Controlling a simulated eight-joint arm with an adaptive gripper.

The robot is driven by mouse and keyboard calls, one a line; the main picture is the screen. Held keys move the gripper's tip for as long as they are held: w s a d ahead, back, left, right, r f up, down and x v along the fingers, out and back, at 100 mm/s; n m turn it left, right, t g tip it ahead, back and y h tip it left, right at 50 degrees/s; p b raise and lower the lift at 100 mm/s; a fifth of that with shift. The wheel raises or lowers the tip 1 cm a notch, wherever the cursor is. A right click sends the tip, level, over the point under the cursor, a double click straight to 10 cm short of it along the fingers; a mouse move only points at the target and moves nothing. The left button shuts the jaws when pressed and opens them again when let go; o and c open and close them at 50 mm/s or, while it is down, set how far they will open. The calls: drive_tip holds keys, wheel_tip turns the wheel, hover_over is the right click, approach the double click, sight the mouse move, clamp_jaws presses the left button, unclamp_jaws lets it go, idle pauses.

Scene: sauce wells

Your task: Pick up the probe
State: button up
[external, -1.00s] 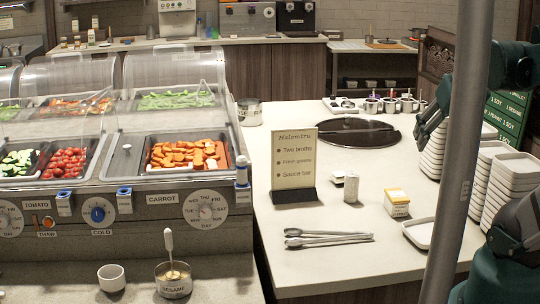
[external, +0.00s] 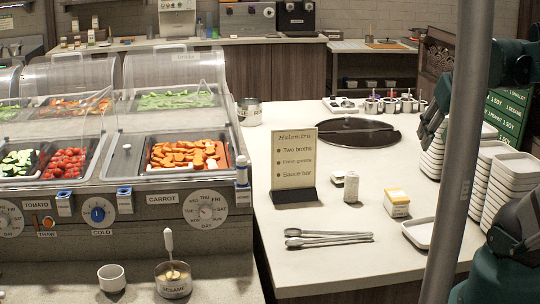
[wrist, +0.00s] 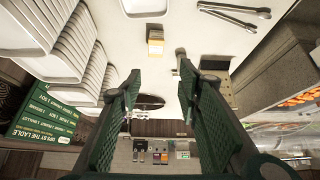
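No item is clearly marked as the probe. A small white stick-like piece with a blue band (external: 242,172) stands upright at the right end of the salad bar front; I cannot tell whether it is the probe. Blue holders (external: 124,199) sit along the same front. My gripper (external: 430,128) is at the right, above the counter near the stacked plates, partly behind the grey post and far from the salad bar. In the wrist view its two dark green fingers (wrist: 160,84) are spread apart with nothing between them.
The grey post (external: 459,150) blocks part of the right side. Stacked white plates (external: 496,185), a yellow-topped box (external: 396,204), tongs (external: 328,238) and a menu sign (external: 293,160) stand on the counter. A sesame well (external: 173,281) with a white-handled utensil is at front left.

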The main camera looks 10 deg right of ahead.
drive_tip(key=w+a+r+n+g+p, duration=0.25)
drive_tip(key=w+a+r+n, duration=0.2)
drive_tip(key=a, duration=0.45)
drive_tip(key=n+g+p, duration=0.4)
drive_tip(key=n+p, duration=0.3)
drive_tip(key=n, duration=0.9)
hover_over(241, 157)
drive_tip(key=f, duration=0.1)
drive_tip(key=d+f, duration=0.1)
drive_tip(key=f, duration=0.1)
drive_tip(key=shift+w+f, duration=0.15)
drive_tip(key=shift+f, duration=0.05)
drive_tip(key=shift+a+f+g, duration=0.2)
drive_tip(key=shift+a+g, duration=0.05)
drive_tip(key=shift+a, duration=0.25)
drive_tip(key=shift+f, duration=0.15)
drive_tip(key=shift+f+p, duration=0.3)
drive_tip(key=shift+f, duration=0.85)
